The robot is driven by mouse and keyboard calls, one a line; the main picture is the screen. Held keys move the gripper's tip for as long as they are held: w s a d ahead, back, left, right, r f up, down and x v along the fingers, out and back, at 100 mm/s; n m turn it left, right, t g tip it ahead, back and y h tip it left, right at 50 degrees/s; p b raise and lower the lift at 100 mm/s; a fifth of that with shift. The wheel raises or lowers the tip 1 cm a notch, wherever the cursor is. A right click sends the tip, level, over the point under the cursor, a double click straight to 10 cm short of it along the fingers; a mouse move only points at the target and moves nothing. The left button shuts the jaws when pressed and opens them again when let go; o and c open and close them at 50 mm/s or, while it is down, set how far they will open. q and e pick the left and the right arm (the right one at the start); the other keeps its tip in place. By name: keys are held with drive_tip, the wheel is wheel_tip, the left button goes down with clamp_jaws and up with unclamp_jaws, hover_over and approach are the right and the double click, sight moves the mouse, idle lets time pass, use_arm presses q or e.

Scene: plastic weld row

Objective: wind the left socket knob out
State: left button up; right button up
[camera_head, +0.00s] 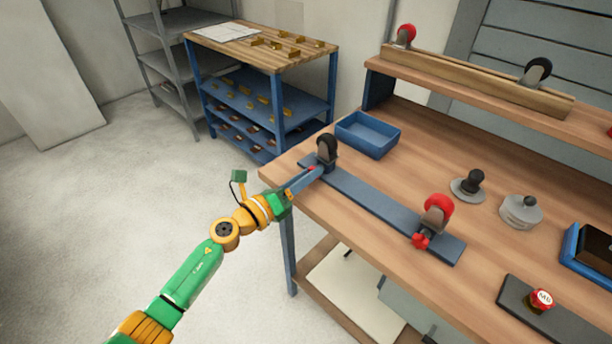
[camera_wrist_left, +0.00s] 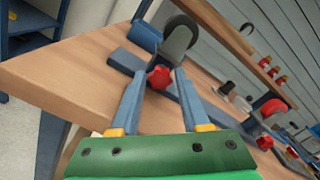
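The left socket (camera_head: 328,166) is a grey bracket with a black wheel, standing at the far left end of a blue-grey rail (camera_head: 375,203) on the bench. Its red star-shaped knob (camera_wrist_left: 160,78) faces my left gripper in the left wrist view; in the head view only a bit of red (camera_head: 311,169) shows. My left gripper (camera_wrist_left: 159,76) is open, with its blue-grey fingertips on either side of the knob. I cannot tell whether they touch it. The right socket (camera_head: 436,217) has a red wheel and a red knob (camera_head: 421,241). My right gripper is out of view.
A blue tray (camera_head: 367,134) sits behind the left socket. A black-knobbed disc (camera_head: 468,188), a grey weight (camera_head: 520,211) and a dark plate (camera_head: 548,319) with a red knob lie to the right. A raised shelf (camera_head: 480,97) runs behind.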

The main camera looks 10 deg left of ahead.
use_arm(q)
drive_tip(key=shift+o, duration=0.9)
